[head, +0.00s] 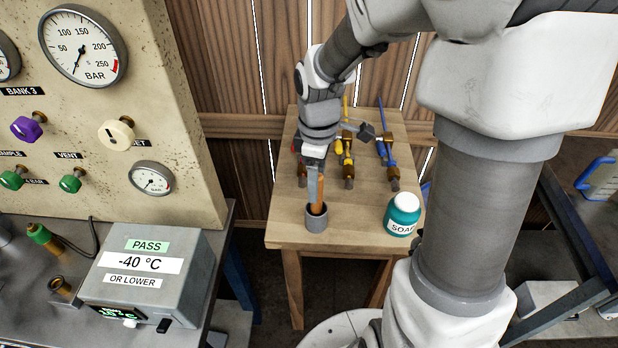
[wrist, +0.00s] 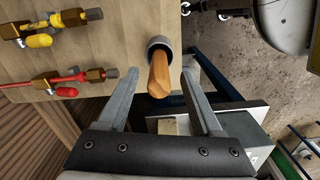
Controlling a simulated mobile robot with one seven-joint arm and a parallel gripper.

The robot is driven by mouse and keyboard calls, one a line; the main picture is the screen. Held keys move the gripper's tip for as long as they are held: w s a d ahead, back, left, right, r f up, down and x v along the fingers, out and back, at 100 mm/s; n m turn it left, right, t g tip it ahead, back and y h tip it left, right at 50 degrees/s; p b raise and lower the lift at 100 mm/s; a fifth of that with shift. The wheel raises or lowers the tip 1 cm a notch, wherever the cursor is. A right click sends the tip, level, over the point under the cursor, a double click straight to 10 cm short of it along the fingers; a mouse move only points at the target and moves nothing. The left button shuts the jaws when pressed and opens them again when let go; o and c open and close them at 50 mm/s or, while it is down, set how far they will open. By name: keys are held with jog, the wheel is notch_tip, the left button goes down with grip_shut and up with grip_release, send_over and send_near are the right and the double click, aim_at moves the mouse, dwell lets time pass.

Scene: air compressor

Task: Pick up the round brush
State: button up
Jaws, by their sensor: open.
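The round brush stands in a small grey cup (head: 316,222) near the front edge of the wooden table. Only its orange-brown wooden handle (head: 318,193) shows; the bristle end is hidden in the cup. In the wrist view the handle (wrist: 159,78) points toward the camera, with the cup (wrist: 157,43) beyond it. My gripper (wrist: 161,70) is open, one finger to each side of the handle, with gaps visible. In the head view my gripper (head: 315,180) is directly at the handle and partly covers it. I cannot tell its exact depth along the handle.
A teal soap jar (head: 403,214) with a white lid stands to the right on the table (head: 350,229). Several coloured valve-like tools, including a yellow one (head: 347,158) and a blue one (head: 386,150), lie behind. A gauge panel (head: 150,95) and grey test box (head: 150,268) stand left.

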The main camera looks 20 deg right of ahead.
jog(key=shift+f+b, duration=0.35)
jog(key=shift+f, duration=2.75)
grip_shut()
